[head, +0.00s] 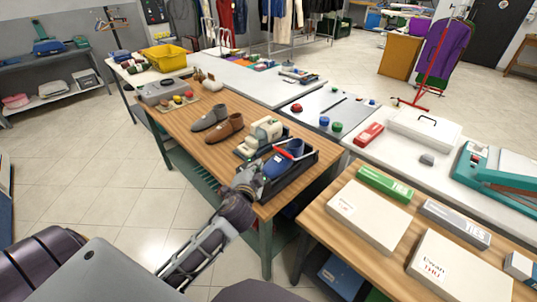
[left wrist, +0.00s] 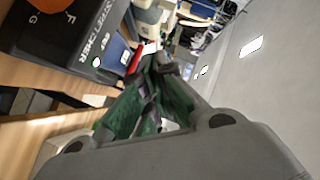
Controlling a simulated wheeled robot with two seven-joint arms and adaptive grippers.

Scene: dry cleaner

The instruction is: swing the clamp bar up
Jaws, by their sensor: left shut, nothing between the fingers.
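A red bar (head: 284,152), seemingly the clamp bar, crosses above the shoe. In the left wrist view the red bar (left wrist: 136,58) shows just left of the fingertips, and the machine's dark side (left wrist: 70,38) fills the upper left. My left gripper (head: 246,180) is shut and empty beside the machine's near left end, close to the bar; whether it touches is unclear. My right gripper is not in view.
A cream sewing-machine-like device (head: 262,133) stands just behind the stretcher. A second wooden table with pale boxes (head: 370,212) is at the right, across a narrow gap. Tiled floor (head: 110,185) is clear at the left.

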